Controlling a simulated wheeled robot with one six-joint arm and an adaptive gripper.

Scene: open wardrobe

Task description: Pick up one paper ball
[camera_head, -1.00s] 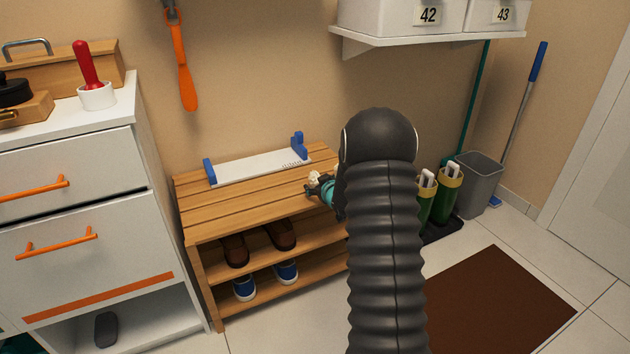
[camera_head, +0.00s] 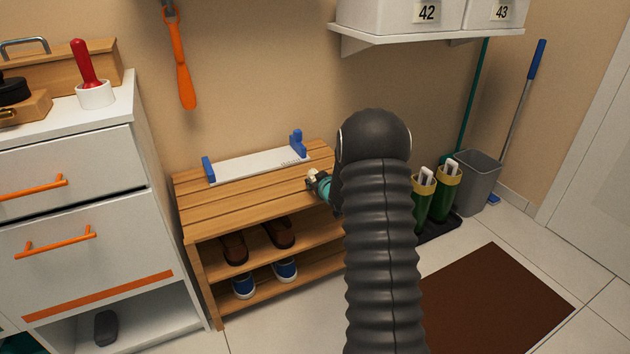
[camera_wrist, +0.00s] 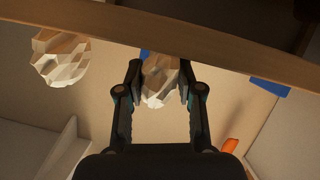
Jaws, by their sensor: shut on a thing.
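A crumpled whitish paper ball (camera_wrist: 160,80) sits between the two dark fingers of my gripper (camera_wrist: 160,88) in the wrist view, with a finger against each side. A second paper ball (camera_wrist: 60,58) shows at the upper left of that view, apart from the fingers and against the wooden slat. In the head view my gripper (camera_head: 320,182) is at the right end of the wooden bench top, with a small pale paper ball (camera_head: 312,173) at its tip. My dark arm hides the bench's right end. The head view does not clearly show the gap below the held ball.
The slatted shoe bench (camera_head: 240,205) carries a white board with blue ends (camera_head: 258,164). Shoes stand on its lower shelves. A white drawer cabinet (camera_head: 80,215) is at left; green boots (camera_head: 445,190) and a grey bin (camera_head: 475,180) are at right. A shelf (camera_head: 420,36) hangs above.

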